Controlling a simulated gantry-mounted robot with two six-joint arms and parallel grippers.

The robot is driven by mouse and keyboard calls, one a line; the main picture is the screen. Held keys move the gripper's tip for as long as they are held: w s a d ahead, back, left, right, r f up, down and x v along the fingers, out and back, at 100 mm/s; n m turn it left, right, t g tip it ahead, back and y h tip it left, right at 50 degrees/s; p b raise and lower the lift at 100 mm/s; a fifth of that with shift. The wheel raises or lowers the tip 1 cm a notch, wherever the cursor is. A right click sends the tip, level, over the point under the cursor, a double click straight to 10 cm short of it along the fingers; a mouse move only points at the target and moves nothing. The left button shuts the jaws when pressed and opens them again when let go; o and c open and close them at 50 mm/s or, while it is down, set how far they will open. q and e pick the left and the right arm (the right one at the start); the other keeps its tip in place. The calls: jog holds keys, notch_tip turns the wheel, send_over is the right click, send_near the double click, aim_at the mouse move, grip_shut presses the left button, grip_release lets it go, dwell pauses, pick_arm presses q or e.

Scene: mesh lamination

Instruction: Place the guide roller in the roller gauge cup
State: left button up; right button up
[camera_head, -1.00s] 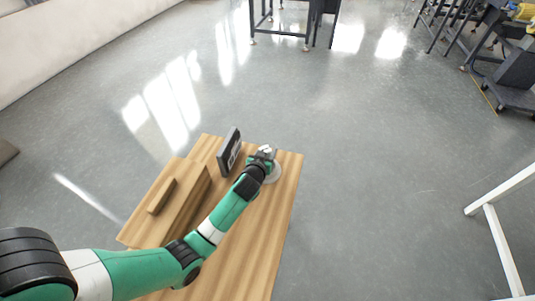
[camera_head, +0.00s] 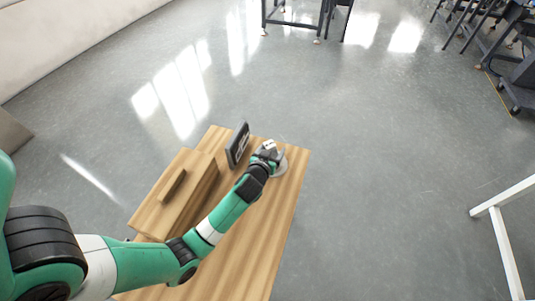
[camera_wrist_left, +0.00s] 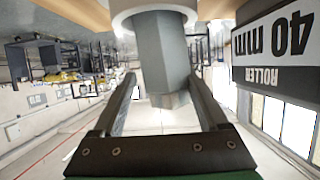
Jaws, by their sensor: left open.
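In the left wrist view, which is upside down, a grey faceted post, apparently the guide roller (camera_wrist_left: 165,55), stands with its base in a pale ring, apparently the gauge cup (camera_wrist_left: 122,14). My left gripper (camera_wrist_left: 163,88) is open, with one finger on each side of the roller. I cannot tell whether either finger touches it. In the head view my left gripper (camera_head: 268,148) is over the far end of the table, and the pale round cup (camera_head: 281,166) shows just beside it. The roller is hard to make out there. My right gripper is not in view.
A dark sign (camera_head: 237,146) stands close to the left of the gripper; it reads "40 mm ROLLER" in the wrist view (camera_wrist_left: 275,48). A wooden block with a bar on top (camera_head: 160,205) sits on the table's left. The wooden table (camera_head: 262,235) is bare at the right.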

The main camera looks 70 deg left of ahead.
pick_arm(q)
jog(key=p+v, duration=0.1)
jog(key=v, duration=0.7)
jog(key=shift+p, duration=0.4)
jog(key=shift+r, duration=0.1)
